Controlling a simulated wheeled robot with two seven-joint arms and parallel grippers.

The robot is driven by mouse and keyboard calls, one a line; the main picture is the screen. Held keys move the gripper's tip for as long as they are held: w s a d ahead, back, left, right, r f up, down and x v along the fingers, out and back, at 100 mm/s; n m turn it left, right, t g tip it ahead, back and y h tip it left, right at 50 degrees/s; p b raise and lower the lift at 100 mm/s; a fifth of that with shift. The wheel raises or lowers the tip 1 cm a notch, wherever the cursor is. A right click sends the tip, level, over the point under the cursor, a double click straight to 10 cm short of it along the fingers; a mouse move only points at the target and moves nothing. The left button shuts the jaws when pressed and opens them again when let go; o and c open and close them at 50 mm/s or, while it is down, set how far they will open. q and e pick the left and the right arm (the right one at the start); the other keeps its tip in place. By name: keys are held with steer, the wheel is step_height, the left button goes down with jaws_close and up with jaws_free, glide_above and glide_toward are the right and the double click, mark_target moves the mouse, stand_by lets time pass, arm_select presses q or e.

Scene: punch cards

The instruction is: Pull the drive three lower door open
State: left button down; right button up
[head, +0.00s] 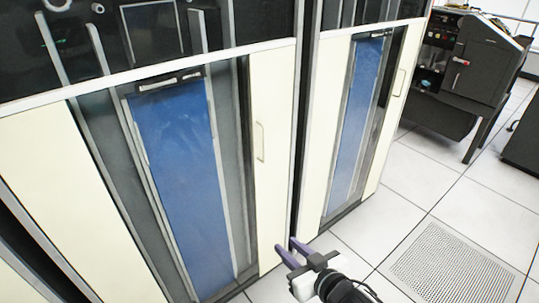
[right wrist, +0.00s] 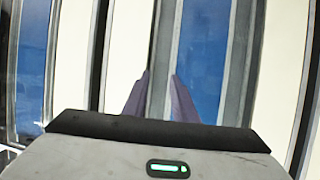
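Two tape drive cabinets stand side by side in the head view. The nearer one has a cream lower door (head: 272,110) with a blue window panel (head: 180,170) and a slim cream handle (head: 260,142) on its right part. The farther one has a similar lower door (head: 385,125) with a slim handle (head: 398,82). I cannot tell from any label which is drive three. My right gripper (head: 288,245) is open and empty, low in front of the nearer cabinet's right edge. In the right wrist view its purple fingers (right wrist: 160,78) are apart, before blue, grey and cream panels. My left gripper is not in view.
A dark machine (head: 470,65) on legs stands at the back right. A perforated floor tile (head: 450,268) lies in the pale tiled floor at the lower right. A dark upper section tops the nearer cabinet.

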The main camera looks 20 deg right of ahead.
steer(key=w+d+r+t+b, duration=0.2)
steer(key=w+r+t+b, duration=0.1)
steer(key=w+r, duration=0.55)
steer(key=t+b, duration=0.1)
steer(key=t, duration=0.1)
glide_toward(265, 143)
steer(key=w, duration=0.4)
steer(key=w+a, duration=0.1)
steer(key=w, duration=0.2)
steer(key=shift+r+b, duration=0.1)
steer(key=shift+b, duration=0.2)
steer(key=shift+w+a, duration=0.1)
steer(key=shift+w, duration=0.65)
jaws_close()
